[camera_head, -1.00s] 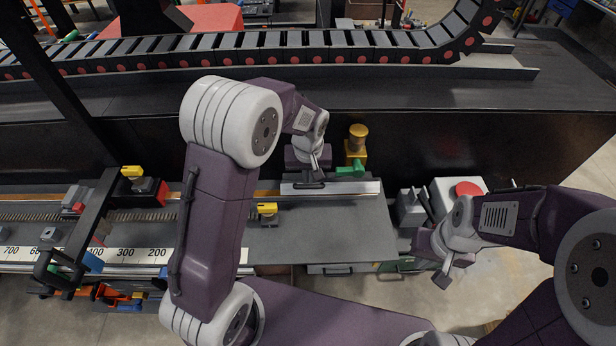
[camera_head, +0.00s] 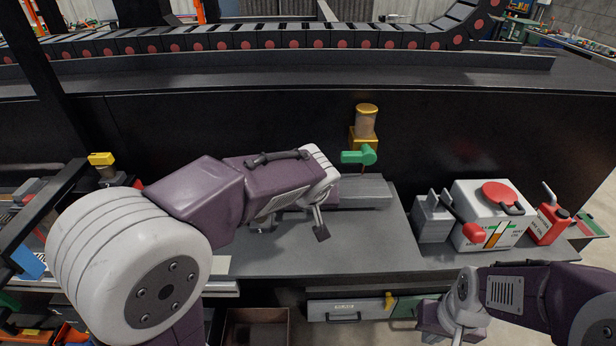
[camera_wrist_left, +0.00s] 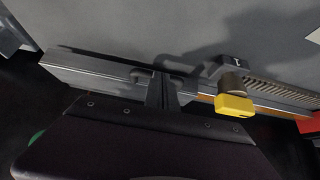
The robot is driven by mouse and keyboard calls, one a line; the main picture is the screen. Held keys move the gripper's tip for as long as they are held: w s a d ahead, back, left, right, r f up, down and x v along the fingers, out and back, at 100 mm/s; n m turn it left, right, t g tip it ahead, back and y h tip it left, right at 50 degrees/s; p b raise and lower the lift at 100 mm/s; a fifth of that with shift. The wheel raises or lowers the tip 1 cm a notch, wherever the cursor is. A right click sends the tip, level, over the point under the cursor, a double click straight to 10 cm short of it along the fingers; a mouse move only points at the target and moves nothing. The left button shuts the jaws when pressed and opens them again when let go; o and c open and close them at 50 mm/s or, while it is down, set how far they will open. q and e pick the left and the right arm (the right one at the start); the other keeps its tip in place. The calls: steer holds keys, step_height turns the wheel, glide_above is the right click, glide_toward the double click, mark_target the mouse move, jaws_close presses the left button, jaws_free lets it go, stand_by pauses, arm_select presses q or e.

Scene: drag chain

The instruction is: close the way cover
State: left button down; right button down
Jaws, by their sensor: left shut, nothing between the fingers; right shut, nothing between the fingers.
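The way cover, a dark pleated strip (camera_wrist_left: 285,94), runs along the rail in the left wrist view. A yellow-handled knob (camera_wrist_left: 235,105) sits at its near end. In the head view my left arm hides most of it. A bare grey metal bar (camera_wrist_left: 90,72) continues the line; its end shows in the head view (camera_head: 365,193). My left gripper (camera_head: 321,232) is shut and empty over the grey bed; in its wrist view the fingers (camera_wrist_left: 160,95) overlap the bar, contact unclear. My right gripper (camera_head: 456,336) is shut and empty at the lower right.
A green handle (camera_head: 359,156) and an amber-topped yellow fitting (camera_head: 365,122) stand behind the bed. A white box with a red lid (camera_head: 490,215) and a red can (camera_head: 551,222) stand right. A drag chain (camera_head: 250,40) runs along the back.

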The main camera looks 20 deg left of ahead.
arm_select(q)
steer(key=shift+s+f+b, duration=0.1)
steer(key=shift+f+b, duration=0.4)
steer(key=shift+f, duration=0.1)
arm_select(e)
steer(key=shift+s+f, duration=0.15)
steer(key=shift+f, duration=0.65)
